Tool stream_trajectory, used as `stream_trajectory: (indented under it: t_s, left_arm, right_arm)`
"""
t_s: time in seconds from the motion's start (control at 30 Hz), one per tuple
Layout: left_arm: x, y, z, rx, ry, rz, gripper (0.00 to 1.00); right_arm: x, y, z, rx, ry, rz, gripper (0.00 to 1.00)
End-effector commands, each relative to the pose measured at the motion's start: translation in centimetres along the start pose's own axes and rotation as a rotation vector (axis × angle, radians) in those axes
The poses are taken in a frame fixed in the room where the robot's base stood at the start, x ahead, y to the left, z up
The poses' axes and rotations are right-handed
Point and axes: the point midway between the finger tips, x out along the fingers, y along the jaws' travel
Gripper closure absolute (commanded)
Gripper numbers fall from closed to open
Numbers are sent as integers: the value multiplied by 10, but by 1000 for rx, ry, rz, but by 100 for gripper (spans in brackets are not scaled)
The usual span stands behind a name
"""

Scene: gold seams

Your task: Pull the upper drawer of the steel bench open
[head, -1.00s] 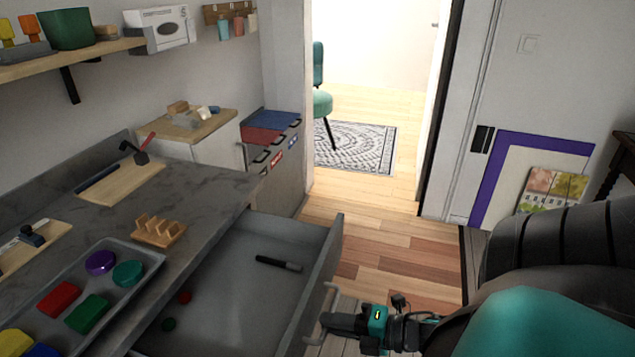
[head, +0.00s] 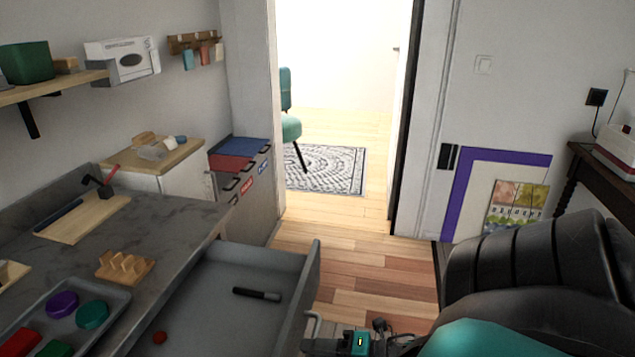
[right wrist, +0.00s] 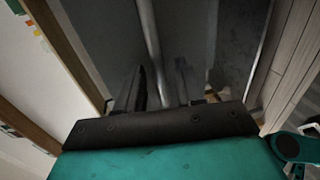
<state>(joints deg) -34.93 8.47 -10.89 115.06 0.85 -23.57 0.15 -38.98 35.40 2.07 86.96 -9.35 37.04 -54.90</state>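The steel bench (head: 165,230) runs along the left, and its upper drawer (head: 205,300) stands well open, its front panel (head: 303,290) out over the floor. A dark marker-like object (head: 257,294) and a small red ball (head: 159,338) lie inside. The drawer handle (head: 313,328) shows at the lower middle; its bar also shows in the right wrist view (right wrist: 150,40). My right gripper (head: 318,346) is at the handle. In the right wrist view its fingers (right wrist: 162,82) stand apart on either side of the bar, with a visible gap. My left gripper is out of view.
A grey tray (head: 112,323) with coloured pieces, a wooden rack (head: 124,267) and a board (head: 85,218) are on the benchtop. Bins (head: 240,165) stand beyond the bench. The wooden floor (head: 370,270) right of the drawer is clear towards the doorway.

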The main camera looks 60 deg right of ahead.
Motion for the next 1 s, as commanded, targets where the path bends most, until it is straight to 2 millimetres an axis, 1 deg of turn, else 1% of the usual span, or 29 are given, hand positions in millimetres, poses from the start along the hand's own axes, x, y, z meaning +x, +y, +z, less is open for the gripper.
stream_trajectory:
  t_s: [0.17,0.27,0.37,0.53,0.7,0.83,1.0]
  left_arm:
    - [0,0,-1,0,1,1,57]
    - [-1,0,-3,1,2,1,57]
    - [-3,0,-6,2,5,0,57]
    - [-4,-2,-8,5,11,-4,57]
    - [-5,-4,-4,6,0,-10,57]
    - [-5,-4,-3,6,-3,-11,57]
    - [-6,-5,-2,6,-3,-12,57]
  right_arm:
    - [-4,0,0,0,0,-1,63]
    - [-15,0,0,1,-1,-3,63]
    - [-34,0,0,2,-1,-4,63]
    - [-73,0,0,2,-2,-5,63]
    - [-106,0,0,2,-2,-4,63]
    - [-122,0,0,1,-1,-2,63]
    - [-129,0,0,0,0,0,63]
